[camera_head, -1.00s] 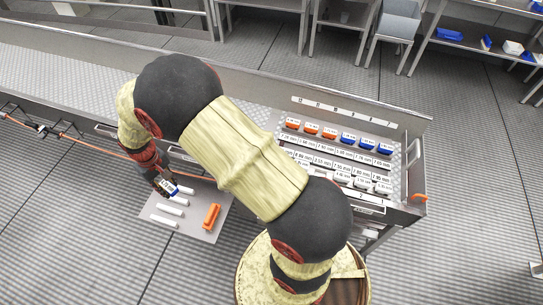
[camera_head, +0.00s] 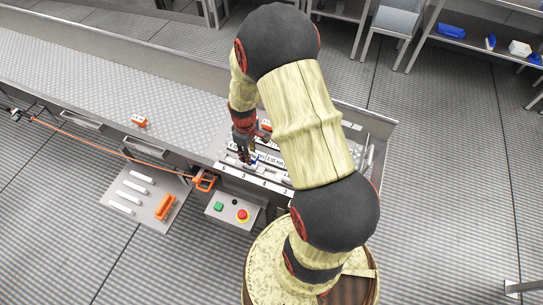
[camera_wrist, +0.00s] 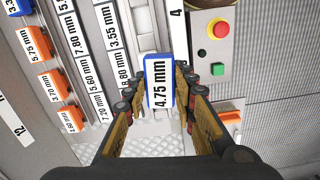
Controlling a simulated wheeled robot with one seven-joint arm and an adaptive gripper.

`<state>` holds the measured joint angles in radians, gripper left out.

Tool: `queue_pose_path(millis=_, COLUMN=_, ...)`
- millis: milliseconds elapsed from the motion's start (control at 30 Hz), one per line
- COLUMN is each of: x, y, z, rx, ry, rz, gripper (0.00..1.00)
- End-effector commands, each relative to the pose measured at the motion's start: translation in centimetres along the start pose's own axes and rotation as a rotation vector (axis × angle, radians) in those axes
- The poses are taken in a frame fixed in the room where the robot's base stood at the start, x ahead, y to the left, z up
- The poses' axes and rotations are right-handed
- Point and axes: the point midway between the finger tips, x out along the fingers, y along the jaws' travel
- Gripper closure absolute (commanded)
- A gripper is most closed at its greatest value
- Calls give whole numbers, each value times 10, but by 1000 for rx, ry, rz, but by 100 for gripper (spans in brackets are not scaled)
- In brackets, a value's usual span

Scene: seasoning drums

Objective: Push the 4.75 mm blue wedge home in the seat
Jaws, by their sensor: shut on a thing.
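The blue wedge (camera_wrist: 159,97), with a white "4.75 mm" label facing up, is held between the fingers of my gripper (camera_wrist: 161,90). In the wrist view it is over the front part of the rack, beside the numbered edge strip.
Labelled strips (camera_wrist: 112,32) and several orange wedges (camera_wrist: 52,82) lie left of my gripper in the wrist view. A control box has a red button (camera_wrist: 219,29) and a green button (camera_wrist: 219,69). A side tray (camera_head: 146,207) holds white pieces and an orange one.

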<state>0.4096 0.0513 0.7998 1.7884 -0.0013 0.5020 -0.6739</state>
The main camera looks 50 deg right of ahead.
Motion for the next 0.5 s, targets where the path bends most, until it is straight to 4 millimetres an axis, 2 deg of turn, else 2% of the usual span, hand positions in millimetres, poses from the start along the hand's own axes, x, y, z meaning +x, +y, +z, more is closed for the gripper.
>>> queue_pose_path(millis=33, x=2, y=10, z=19, rx=-14, ry=-1, rz=-1, gripper=100)
queue_pose_path(millis=100, x=6, y=20, z=40, rx=-50, ry=0, rz=0, gripper=100)
queue_pose_path(millis=200, x=9, y=28, z=62, rx=-89, ry=0, rz=0, gripper=100)
queue_pose_path(millis=333, x=11, y=32, z=76, rx=-117, ry=0, rz=0, gripper=100)
queue_pose_path(millis=500, x=12, y=33, z=78, rx=-127, ry=1, rz=1, gripper=100)
